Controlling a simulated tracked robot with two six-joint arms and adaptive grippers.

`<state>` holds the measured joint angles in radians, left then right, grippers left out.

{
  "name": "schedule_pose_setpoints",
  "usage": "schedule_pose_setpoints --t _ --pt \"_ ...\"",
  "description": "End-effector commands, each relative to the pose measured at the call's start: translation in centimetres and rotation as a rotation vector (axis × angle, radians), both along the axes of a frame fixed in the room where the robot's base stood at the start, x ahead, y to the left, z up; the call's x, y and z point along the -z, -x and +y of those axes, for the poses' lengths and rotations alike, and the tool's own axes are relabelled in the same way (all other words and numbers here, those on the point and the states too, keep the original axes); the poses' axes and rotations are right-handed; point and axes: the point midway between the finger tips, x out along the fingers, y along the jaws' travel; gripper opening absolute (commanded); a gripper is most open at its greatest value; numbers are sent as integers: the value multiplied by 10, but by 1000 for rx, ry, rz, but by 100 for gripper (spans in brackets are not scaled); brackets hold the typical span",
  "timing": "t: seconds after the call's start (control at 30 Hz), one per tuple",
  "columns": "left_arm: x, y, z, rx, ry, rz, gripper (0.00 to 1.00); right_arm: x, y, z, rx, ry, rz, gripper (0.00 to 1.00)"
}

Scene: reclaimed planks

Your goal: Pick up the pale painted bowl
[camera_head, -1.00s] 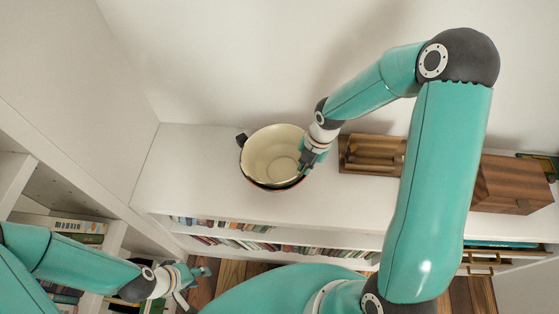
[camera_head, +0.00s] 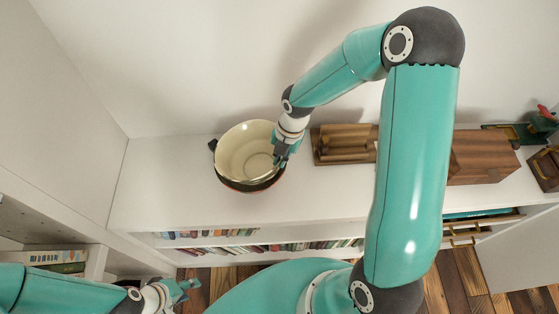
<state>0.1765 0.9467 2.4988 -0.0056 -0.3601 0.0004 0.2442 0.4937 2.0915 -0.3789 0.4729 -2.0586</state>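The pale painted bowl (camera_head: 240,150) is cream inside. It sits over a dark pan with a reddish rim (camera_head: 247,188) on the white shelf top; the pan's black handle (camera_head: 212,144) shows at left. My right gripper (camera_head: 281,157) is at the bowl's right rim, with its fingers closed over the wall. The exact finger contact is small and partly hidden. Whether the bowl is clear of the pan is hard to tell. My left gripper (camera_head: 184,290) is low at left, away from the bowl, with its fingers apart and empty.
A wooden rack (camera_head: 343,144) and a brown wooden box (camera_head: 482,157) stand to the right of the bowl. Several books (camera_head: 230,233) line the shelves below. The white shelf top (camera_head: 160,185) is clear left of the bowl. A white wall rises behind.

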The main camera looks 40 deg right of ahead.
Motion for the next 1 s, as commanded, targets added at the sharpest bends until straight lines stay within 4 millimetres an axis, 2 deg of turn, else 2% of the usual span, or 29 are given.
schedule_pose_setpoints --t 0.5,0.6,0.7,0.87,1.0 --pt "8 0 0 0 0 0 40 -125 -3 0 0 1 -12 0" --pt "9 0 0 0 0 0 40 -145 -2 1 0 0 -10 0" --pt "10 0 0 0 0 0 40 -160 -2 1 -1 0 -8 0" --pt "11 0 0 0 0 0 40 -174 -1 0 23 -18 -28 0" --pt "16 0 0 0 0 0 40 -183 2 1 157 -47 -77 0"
